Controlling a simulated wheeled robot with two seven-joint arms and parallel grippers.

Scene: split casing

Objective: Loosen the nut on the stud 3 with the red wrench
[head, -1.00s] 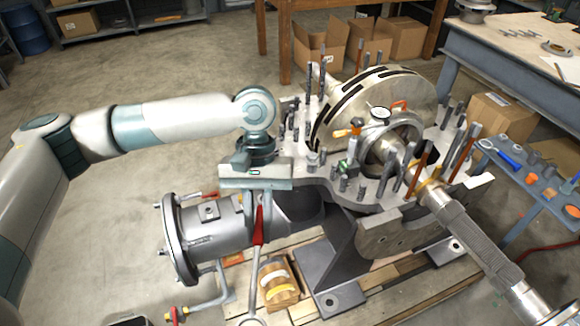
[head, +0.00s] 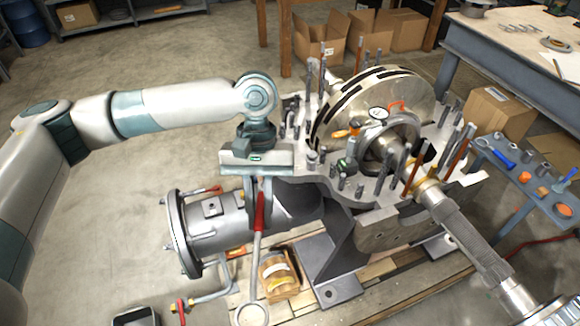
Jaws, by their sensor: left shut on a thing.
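My left gripper (head: 258,192) points down in front of the casing's left side and is shut on the red wrench (head: 260,213). The wrench hangs down from the fingers, with a red grip at the top and a grey shaft ending in a ring (head: 252,314) near the bottom edge of the view. The split casing (head: 372,203) carries several upright studs and nuts along its flange. I cannot tell which stud is number 3. The wrench is apart from the studs. My right gripper is not in view.
A large slotted disc (head: 372,100) and a shaft (head: 465,238) rise from the casing. A grey flanged pipe (head: 215,227) lies below my left gripper. A small box of rolls (head: 279,275) sits on the pallet. A blue tool shelf (head: 520,175) stands at right.

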